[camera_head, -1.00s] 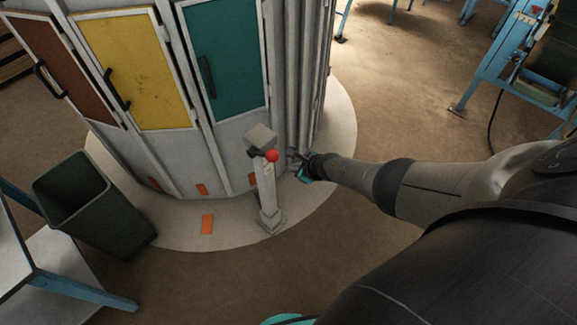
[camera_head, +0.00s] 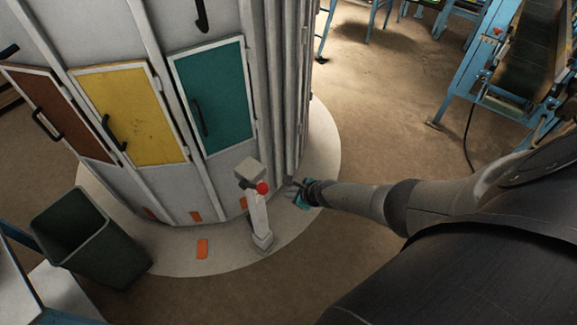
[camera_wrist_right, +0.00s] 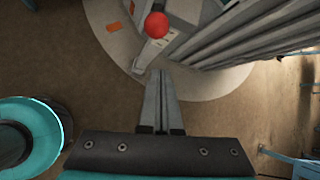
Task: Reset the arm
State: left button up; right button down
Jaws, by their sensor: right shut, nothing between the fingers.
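My right arm comes in from the right in the head view, and my right gripper (camera_head: 291,190) is at its end, beside the grey post (camera_head: 259,215) with the red button (camera_head: 263,188). In the right wrist view my right gripper (camera_wrist_right: 160,85) has its two fingers together with nothing between them. The red button (camera_wrist_right: 156,25) shows beyond the fingertips there, with a gap of floor and round base between. My left gripper is not in view.
A round grey cabinet stands on a pale base (camera_head: 190,262), with brown (camera_head: 60,112), yellow (camera_head: 130,115) and teal (camera_head: 213,95) doors, all shut. A dark green bin (camera_head: 90,240) stands at the left. Blue conveyor frames (camera_head: 480,65) stand at the upper right. Brown floor between is clear.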

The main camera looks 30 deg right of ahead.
jog(key=shift+r, duration=0.1)
dwell(0.5)
jog(key=s+a+f+m+g+h+b, duration=0.1)
jog(key=s+a+f+m+b, duration=0.1)
jog(key=s+f+m+b, duration=0.6)
jog(key=s+a+f+m+g+b, duration=0.15)
jog(key=s+f+m+b, duration=0.35)
jog(key=s+f+m, duration=0.65)
jog(key=s+a+f+m+g+b, duration=0.2)
jog(key=s+f+m+b, duration=0.2)
jog(key=s+f+m, duration=0.4)
jog(key=s+a+f+m+g+b, duration=0.2)
jog(key=s+f+m, duration=0.6)
jog(key=s+m, duration=0.4)
jog(key=a+m+b, duration=0.1)
jog(key=b, duration=0.1)
jog(key=shift+a+f+b, duration=0.2)
jog(key=shift+b, duration=0.1)
